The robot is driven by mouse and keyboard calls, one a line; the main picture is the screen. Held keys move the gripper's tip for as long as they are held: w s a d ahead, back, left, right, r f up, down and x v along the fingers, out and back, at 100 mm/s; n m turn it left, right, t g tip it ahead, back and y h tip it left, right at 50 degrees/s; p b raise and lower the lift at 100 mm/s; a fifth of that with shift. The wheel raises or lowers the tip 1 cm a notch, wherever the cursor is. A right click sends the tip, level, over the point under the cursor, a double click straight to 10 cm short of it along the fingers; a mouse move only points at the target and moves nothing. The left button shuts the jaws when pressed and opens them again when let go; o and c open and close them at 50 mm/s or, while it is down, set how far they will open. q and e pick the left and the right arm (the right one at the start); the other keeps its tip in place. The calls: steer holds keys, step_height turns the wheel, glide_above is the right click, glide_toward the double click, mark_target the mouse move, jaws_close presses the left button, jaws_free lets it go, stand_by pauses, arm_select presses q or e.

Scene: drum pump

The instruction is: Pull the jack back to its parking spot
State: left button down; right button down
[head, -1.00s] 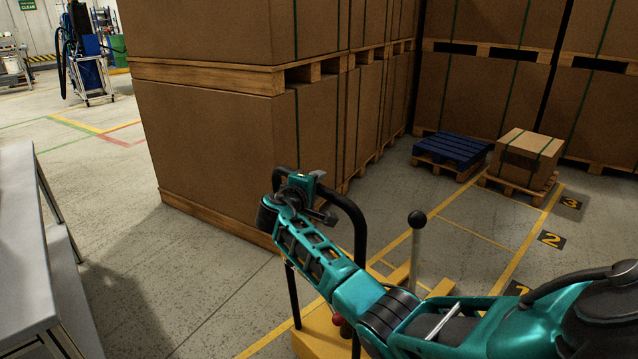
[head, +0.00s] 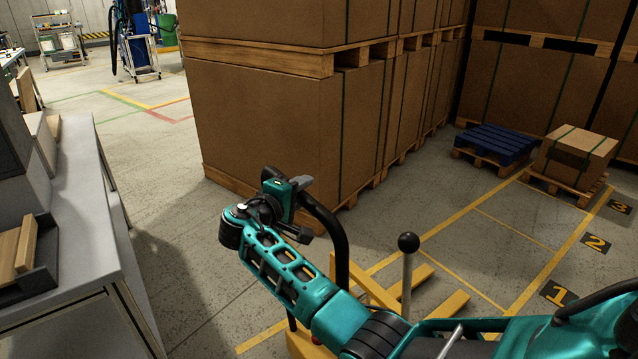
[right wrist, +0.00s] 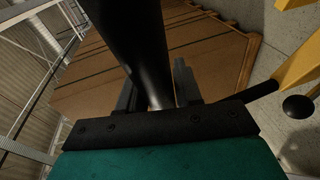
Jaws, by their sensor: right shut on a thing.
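The jack is a yellow pallet jack (head: 300,343) with a black looped handle (head: 340,255), low in the middle of the head view. My right gripper (head: 304,208) is shut on the upper left part of the handle loop. In the right wrist view the black handle bar (right wrist: 148,45) runs between the fingers of the right gripper (right wrist: 158,92). The yellow forks (head: 445,312) point away to the right, and no load shows on their visible parts. My right arm hides much of the jack's body. My left gripper is out of view. I cannot tell which floor marking is the parking spot.
A tall stack of strapped cartons on pallets (head: 270,130) stands just beyond the handle. A grey bench (head: 85,230) is at the left, with open floor between. Yellow-lined bays with number plates (head: 595,244), a blue pallet (head: 493,143) and a boxed pallet (head: 575,160) lie right.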

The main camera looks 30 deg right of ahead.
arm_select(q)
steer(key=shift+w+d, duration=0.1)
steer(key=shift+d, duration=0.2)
arm_select(e)
steer(key=shift+a+f, duration=0.1)
steer(key=shift+a, duration=0.15)
steer(key=c, duration=1)
jaws_free()
steer(key=shift+a, duration=0.1)
steer(key=shift+o, duration=0.8)
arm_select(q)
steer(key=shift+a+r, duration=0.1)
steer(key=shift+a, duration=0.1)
arm_select(e)
steer(key=v, duration=1.2)
steer(key=shift+s+a, duration=0.2)
steer(key=shift+a, duration=0.15)
